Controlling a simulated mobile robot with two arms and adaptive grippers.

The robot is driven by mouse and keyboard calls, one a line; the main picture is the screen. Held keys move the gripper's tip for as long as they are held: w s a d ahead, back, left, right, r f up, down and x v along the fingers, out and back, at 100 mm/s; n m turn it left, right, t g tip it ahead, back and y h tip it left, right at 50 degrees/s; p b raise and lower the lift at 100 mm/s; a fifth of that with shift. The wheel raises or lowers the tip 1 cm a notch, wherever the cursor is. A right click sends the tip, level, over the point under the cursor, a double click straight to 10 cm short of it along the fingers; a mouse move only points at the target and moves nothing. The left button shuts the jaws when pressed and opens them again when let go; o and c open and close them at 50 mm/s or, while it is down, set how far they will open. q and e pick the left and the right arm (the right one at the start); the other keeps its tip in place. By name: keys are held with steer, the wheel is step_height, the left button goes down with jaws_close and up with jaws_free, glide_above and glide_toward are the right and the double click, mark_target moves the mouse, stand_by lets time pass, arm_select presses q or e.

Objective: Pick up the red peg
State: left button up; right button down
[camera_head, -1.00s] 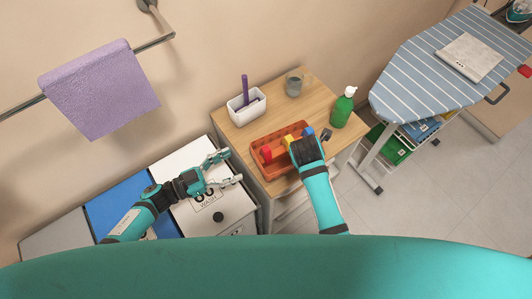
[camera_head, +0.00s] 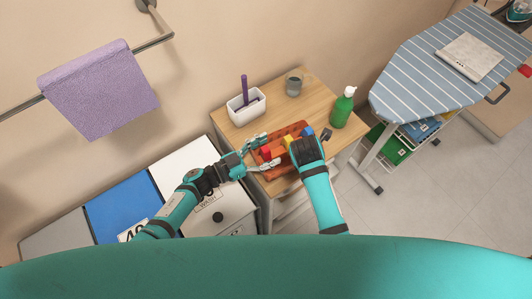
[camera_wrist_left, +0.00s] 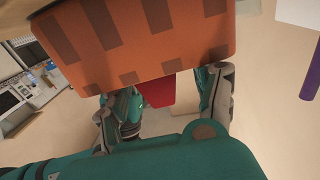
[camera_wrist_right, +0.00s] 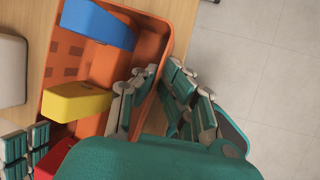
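The red peg (camera_head: 265,153) stands in the left part of an orange basket (camera_head: 297,127) on the wooden table. My left gripper (camera_head: 268,150) is open, with one finger on each side of the red peg. In the left wrist view the peg (camera_wrist_left: 160,92) shows between the spread fingers, partly hidden behind the basket wall. In the right wrist view the red peg (camera_wrist_right: 42,158) is at the lower left. My right gripper (camera_wrist_right: 157,75) has its fingers close together around the basket's wall, one inside and one outside.
A yellow peg (camera_wrist_right: 75,102) and a blue peg (camera_wrist_right: 97,24) are in the basket too. A white holder (camera_head: 247,107), a grey cup (camera_head: 294,84) and a green bottle (camera_head: 343,107) stand behind it on the table. White and blue lidded bins are at the left.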

mark_target(266, 148)
arm_select(q)
steer(key=shift+c, duration=1.1)
arm_select(e)
steer(key=shift+a, duration=0.1)
arm_select(q)
steer(key=shift+s, duration=0.1)
steer(key=c, duration=0.9)
steer(key=shift+o, duration=0.2)
step_height(266, 148, up, 10)
steer(key=shift+r, duration=0.1)
arm_select(e)
steer(key=c, duration=1.4)
jaws_free()
steer(key=v, duration=1.2)
